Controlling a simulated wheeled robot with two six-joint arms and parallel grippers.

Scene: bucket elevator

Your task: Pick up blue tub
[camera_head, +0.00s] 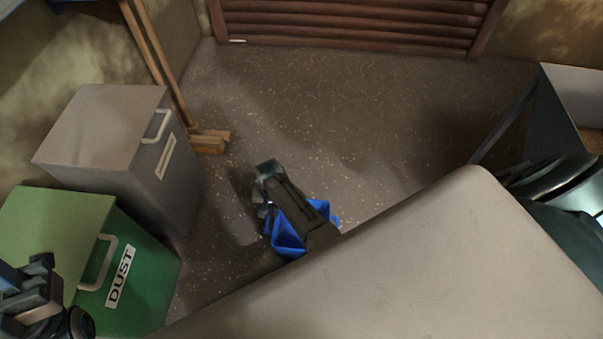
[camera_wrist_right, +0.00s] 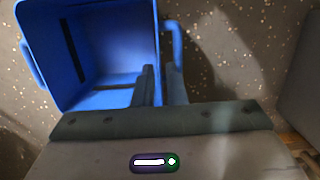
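The blue tub (camera_head: 288,246) is low in the middle of the head view, partly hidden under my right arm. In the right wrist view the open, empty tub (camera_wrist_right: 108,45) fills the upper left, with a handle on each side. My right gripper (camera_wrist_right: 158,82) has its dark fingers close together on the tub's right wall, one inside and one outside, and looks shut on it. I cannot tell whether the tub touches the floor. My left gripper (camera_head: 38,285) is at the lower left, in front of the green bin; its fingers do not show clearly.
A green bin (camera_head: 62,222) labelled DUST and a grey bin (camera_head: 100,125) stand at the left. A wooden-handled broom (camera_head: 165,65) leans behind them. A brown slatted shutter (camera_head: 360,22) is at the back. The floor (camera_head: 350,120) in the middle is clear.

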